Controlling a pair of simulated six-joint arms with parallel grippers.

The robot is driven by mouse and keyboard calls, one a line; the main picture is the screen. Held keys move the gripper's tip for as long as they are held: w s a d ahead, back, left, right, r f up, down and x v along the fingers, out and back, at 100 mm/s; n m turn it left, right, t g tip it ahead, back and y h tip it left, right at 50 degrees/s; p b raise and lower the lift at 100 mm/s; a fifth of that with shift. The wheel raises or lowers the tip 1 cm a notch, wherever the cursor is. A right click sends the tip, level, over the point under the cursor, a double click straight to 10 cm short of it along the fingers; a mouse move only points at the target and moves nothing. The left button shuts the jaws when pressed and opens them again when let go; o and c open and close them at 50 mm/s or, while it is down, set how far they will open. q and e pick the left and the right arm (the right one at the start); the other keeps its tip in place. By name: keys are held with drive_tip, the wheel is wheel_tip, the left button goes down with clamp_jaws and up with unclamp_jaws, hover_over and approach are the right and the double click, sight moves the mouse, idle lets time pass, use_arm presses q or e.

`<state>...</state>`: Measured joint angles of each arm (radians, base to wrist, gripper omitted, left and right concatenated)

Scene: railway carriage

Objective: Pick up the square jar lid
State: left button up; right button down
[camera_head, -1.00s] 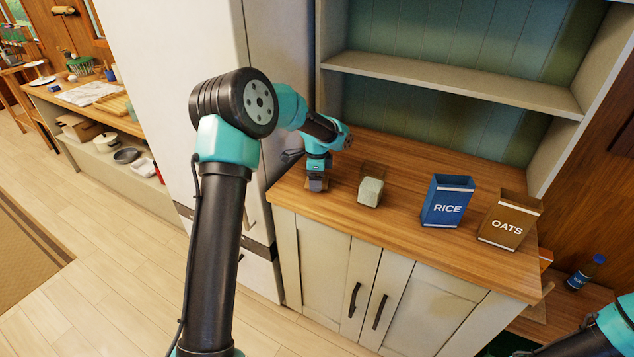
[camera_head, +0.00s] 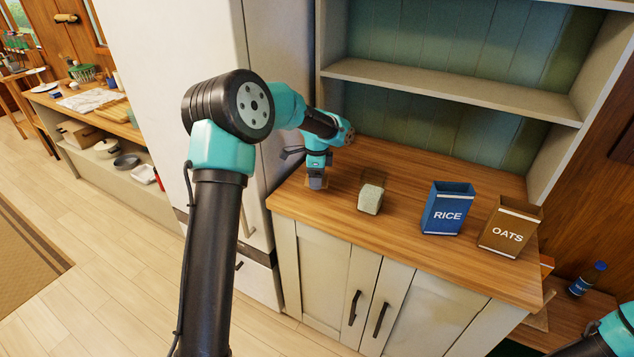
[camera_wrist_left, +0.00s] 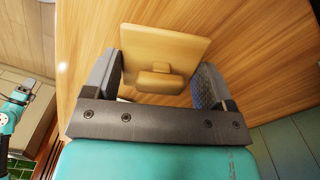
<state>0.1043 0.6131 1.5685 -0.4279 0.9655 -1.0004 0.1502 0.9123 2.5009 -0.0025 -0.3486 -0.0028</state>
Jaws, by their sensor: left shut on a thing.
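The square jar lid (camera_wrist_left: 163,50) is a flat light-wood plate with a small block-shaped handle, seen in the left wrist view. My left gripper (camera_wrist_left: 158,82) is shut on its handle, with a dark finger at each side. In the head view my left gripper (camera_head: 317,182) points down at the left end of the wooden counter, and the lid is mostly hidden there. Whether the lid touches the counter I cannot tell. A clear square jar with pale contents (camera_head: 371,198) stands open to the right of the gripper. My right gripper is out of view; only part of that arm shows at the lower right.
A blue RICE box (camera_head: 447,210) and a brown OATS box (camera_head: 510,230) stand open on the right of the counter (camera_head: 410,235). A shelf (camera_head: 450,88) runs above the counter's back. A blue bottle (camera_head: 587,279) stands lower right. Counter between jar and RICE box is clear.

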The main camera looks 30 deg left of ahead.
use_arm(q)
drive_tip(key=s+d+r, duration=0.1)
drive_tip(key=s+d, duration=0.7)
drive_tip(key=s, duration=0.5)
drive_tip(key=shift+s+d+r, duration=0.2)
drive_tip(key=shift+s, duration=0.1)
